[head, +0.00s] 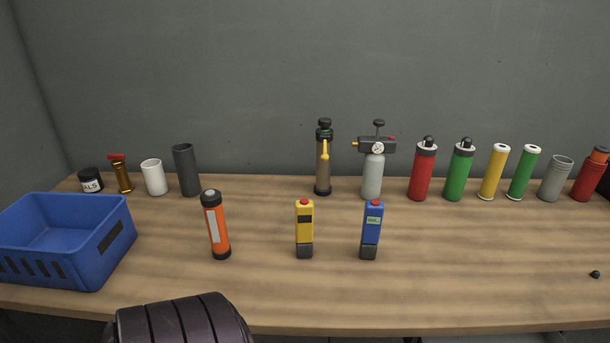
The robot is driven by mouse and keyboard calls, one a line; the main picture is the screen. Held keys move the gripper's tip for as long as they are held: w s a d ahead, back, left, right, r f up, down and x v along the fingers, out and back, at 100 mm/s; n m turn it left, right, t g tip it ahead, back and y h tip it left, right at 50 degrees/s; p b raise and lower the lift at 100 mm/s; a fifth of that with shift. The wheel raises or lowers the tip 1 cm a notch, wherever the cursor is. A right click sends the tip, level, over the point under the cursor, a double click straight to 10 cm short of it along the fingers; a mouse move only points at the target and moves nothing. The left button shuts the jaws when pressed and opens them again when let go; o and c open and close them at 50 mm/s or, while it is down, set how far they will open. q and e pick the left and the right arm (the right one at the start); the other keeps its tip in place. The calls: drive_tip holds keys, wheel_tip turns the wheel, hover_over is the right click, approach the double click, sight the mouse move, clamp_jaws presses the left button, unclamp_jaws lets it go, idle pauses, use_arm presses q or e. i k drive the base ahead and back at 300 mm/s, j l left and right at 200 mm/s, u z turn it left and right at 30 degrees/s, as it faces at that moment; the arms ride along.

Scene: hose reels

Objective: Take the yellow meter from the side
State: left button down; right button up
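The yellow meter (304,229) stands upright near the middle of the wooden table, in the head view. It has a red top, a dark screen and a dark grey base. A blue meter (371,230) of the same shape stands to its right, with a pale screen. An orange cylinder (216,225) with black ends and a white label stands to its left. Nothing touches the yellow meter. A dark rounded part, which looks like mine, shows at the bottom edge left of centre. Neither gripper is in view.
A blue crate (112,254) stands at the table's left. Along the back are a brass pump (323,160), a grey gas bottle with gauge (373,175), a red canister (422,172) and several other cylinders. A small black knob (595,274) lies at right. The table (450,290) is clear in front of the meters.

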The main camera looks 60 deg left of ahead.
sight(304, 215)
drive_tip(key=u, duration=1.85)
